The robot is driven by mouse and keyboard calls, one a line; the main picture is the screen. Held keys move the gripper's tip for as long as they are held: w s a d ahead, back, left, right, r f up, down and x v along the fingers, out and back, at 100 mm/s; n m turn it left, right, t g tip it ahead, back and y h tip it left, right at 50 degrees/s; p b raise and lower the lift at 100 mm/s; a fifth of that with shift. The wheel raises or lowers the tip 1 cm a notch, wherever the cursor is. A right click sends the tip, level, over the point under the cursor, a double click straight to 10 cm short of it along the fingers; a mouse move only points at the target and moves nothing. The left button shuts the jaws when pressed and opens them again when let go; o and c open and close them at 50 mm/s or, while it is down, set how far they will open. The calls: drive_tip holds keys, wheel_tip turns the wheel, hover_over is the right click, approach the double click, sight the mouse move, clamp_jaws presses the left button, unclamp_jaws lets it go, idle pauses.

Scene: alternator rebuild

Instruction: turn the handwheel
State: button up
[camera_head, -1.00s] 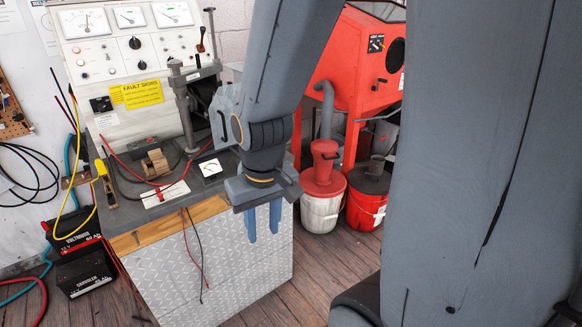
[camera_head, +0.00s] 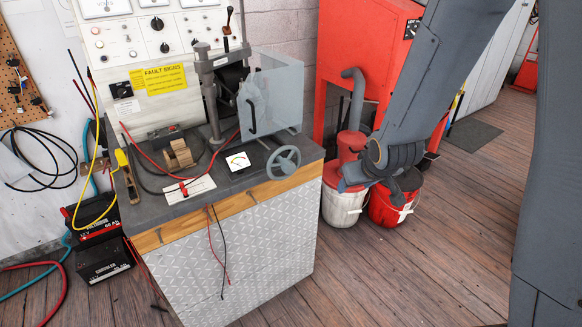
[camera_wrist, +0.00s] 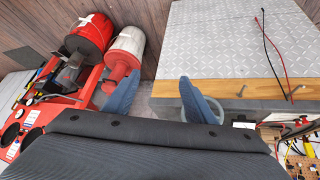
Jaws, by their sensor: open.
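The grey spoked handwheel (camera_head: 283,162) is on the front right of the bench top, beside a small white meter. In the wrist view part of its grey ring (camera_wrist: 214,107) shows beside and behind the right finger, at the bench edge. My gripper (camera_wrist: 158,82) is open, with its two blue fingers apart and nothing between them. In the wrist view the handwheel lies to the right of the gap between the fingers.
The bench (camera_head: 240,270) carries a test panel, a clear guard (camera_head: 275,95), a white meter (camera_head: 238,161) and loose leads. A white bucket (camera_head: 341,205) and a red bucket (camera_head: 388,210) stand right of it, by a red cabinet (camera_head: 345,50). Wooden floor in front is free.

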drive_tip(key=w+a+f+n+t+y, duration=0.2)
drive_tip(key=w+a+f+t+y, duration=0.15)
drive_tip(key=w+a, duration=0.4)
drive_tip(key=n+t+y+b, duration=0.1)
drive_tip(key=n+t+y, duration=0.2)
drive_tip(key=t+y, duration=0.25)
approach(291, 169)
drive_tip(key=shift+g, duration=0.4)
drive_tip(key=x, duration=0.4)
drive_tip(key=shift+w+r, duration=0.15)
drive_tip(key=shift+w, duration=0.1)
drive_tip(key=p+x, duration=0.2)
drive_tip(key=x, duration=0.5)
drive_tip(key=shift+w+a+r, duration=0.1)
drive_tip(key=shift+w+a, duration=0.1)
drive_tip(key=shift+w, duration=0.05)
drive_tip(key=c, duration=1)
